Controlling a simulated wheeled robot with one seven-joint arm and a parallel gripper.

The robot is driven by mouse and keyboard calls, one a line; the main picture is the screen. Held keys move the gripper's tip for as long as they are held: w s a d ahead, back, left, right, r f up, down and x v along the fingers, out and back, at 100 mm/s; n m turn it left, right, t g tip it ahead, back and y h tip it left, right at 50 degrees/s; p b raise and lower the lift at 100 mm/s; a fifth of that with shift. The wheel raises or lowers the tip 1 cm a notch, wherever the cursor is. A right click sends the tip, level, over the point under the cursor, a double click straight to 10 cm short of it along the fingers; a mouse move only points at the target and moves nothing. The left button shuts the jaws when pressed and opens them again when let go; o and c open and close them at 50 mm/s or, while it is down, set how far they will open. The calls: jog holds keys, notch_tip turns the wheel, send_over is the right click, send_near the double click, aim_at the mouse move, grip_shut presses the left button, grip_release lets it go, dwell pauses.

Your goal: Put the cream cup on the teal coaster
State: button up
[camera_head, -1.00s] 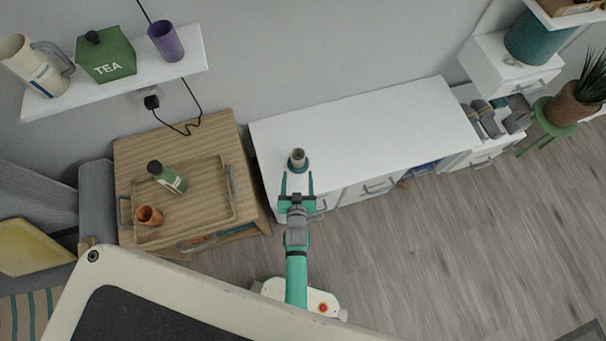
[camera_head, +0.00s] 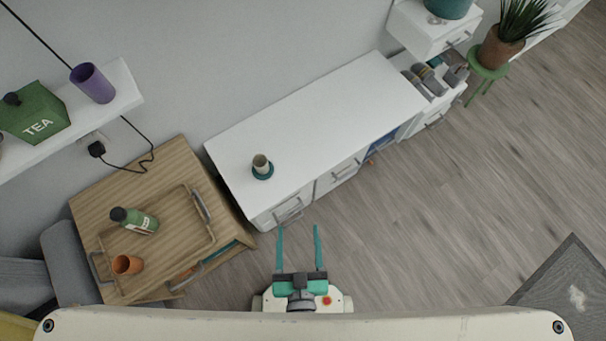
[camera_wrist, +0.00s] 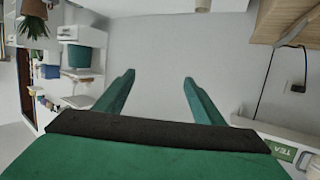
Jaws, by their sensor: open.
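The cream cup (camera_head: 260,161) stands upright on the teal coaster (camera_head: 263,173) near the left end of the white desk's top in the head view. The coaster's rim shows around the cup's base. My gripper (camera_head: 298,228) is open and empty, over the floor in front of the desk, well apart from the cup. In the wrist view my two teal fingers (camera_wrist: 158,78) are spread with nothing between them.
The white desk (camera_head: 330,115) is otherwise clear on top. Left of it is a wooden table with a tray (camera_head: 165,250) holding a green bottle (camera_head: 135,220) and an orange cup (camera_head: 127,264). A shelf (camera_head: 118,100) hangs above.

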notch_tip(320, 180, up, 7)
jog(key=s+d, duration=0.1)
jog(key=s, duration=0.1)
jog(key=shift+s+m+h, duration=0.3)
jog(key=shift+s+h, duration=0.05)
jog(key=shift+h, duration=0.05)
jog(key=shift+c, duration=0.7)
